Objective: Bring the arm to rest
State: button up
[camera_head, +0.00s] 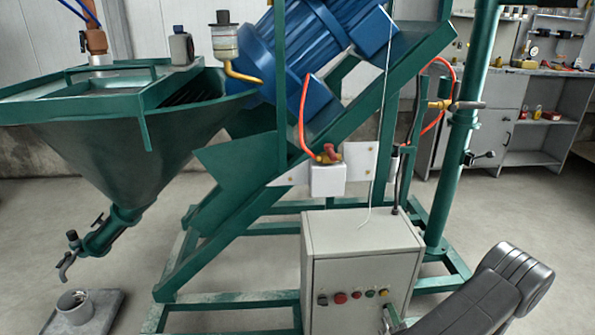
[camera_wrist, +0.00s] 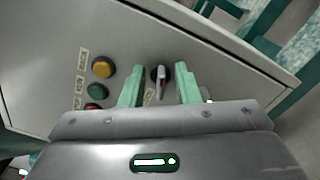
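My gripper (camera_wrist: 160,68) is open in the wrist view. Its two pale green fingers stand apart in front of a grey control panel (camera_wrist: 45,70). A dark rotary switch with a light handle (camera_wrist: 161,80) shows between the fingers, with a gap on each side. I cannot tell how far the fingertips are from the panel. In the head view my dark grey arm (camera_head: 490,292) reaches in from the lower right towards the grey control box (camera_head: 365,240).
A yellow button (camera_wrist: 103,67), a green button (camera_wrist: 97,90) and a red button lie left of the fingers. A green frame (camera_head: 230,225) stands around and behind the box, with a blue motor (camera_head: 300,60) and a hopper (camera_head: 130,150).

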jog(key=n, duration=0.4)
jog(key=n+b, duration=0.1)
jog(key=n, duration=0.3)
jog(key=a+n, duration=0.1)
jog(key=n, duration=0.3)
jog(key=shift+r, duration=0.3)
jog(key=shift+a, duration=0.15)
